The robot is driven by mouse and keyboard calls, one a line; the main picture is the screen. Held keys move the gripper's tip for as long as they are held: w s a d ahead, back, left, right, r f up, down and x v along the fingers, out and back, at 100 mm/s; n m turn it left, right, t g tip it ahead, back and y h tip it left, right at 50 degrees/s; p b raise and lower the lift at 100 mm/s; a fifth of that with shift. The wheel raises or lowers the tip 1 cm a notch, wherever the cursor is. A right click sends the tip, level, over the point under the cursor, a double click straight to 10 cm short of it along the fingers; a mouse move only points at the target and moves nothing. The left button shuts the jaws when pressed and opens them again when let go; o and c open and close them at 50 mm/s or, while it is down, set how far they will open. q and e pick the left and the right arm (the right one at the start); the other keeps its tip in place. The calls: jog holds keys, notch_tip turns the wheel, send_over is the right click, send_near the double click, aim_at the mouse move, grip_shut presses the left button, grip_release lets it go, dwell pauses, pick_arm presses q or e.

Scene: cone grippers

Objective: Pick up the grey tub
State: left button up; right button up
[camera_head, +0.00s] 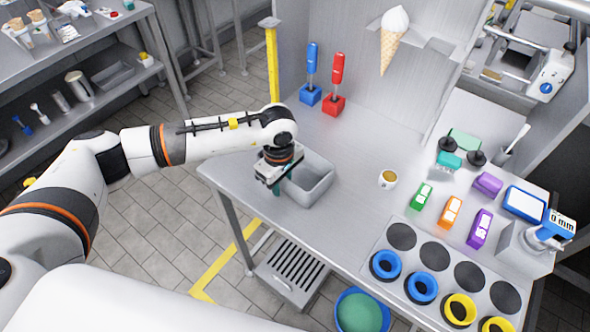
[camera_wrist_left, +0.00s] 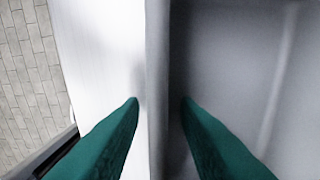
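The grey tub (camera_head: 318,185) is an open, rectangular bin standing upright on the steel table, near its left edge. It looks empty where I can see into it. My left gripper (camera_head: 282,183) points down at the tub's left wall. In the left wrist view the teal fingertips (camera_wrist_left: 160,101) are apart, one on each side of the tub's wall (camera_wrist_left: 157,60). A narrow gap shows between each fingertip and the wall, so it is open around the wall. The gripper hides part of the tub's near left side in the head view. My right gripper is not in view.
A blue-handled tool (camera_head: 312,70) and a red-handled tool (camera_head: 336,80) stand behind the tub. A small cup (camera_head: 388,179) and green (camera_head: 421,196), orange (camera_head: 450,211) and purple (camera_head: 480,228) boxes are to the right. The table between tub and cup is clear.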

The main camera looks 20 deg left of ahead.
pick_arm(q)
grip_shut()
jog(key=shift+r, duration=0.1)
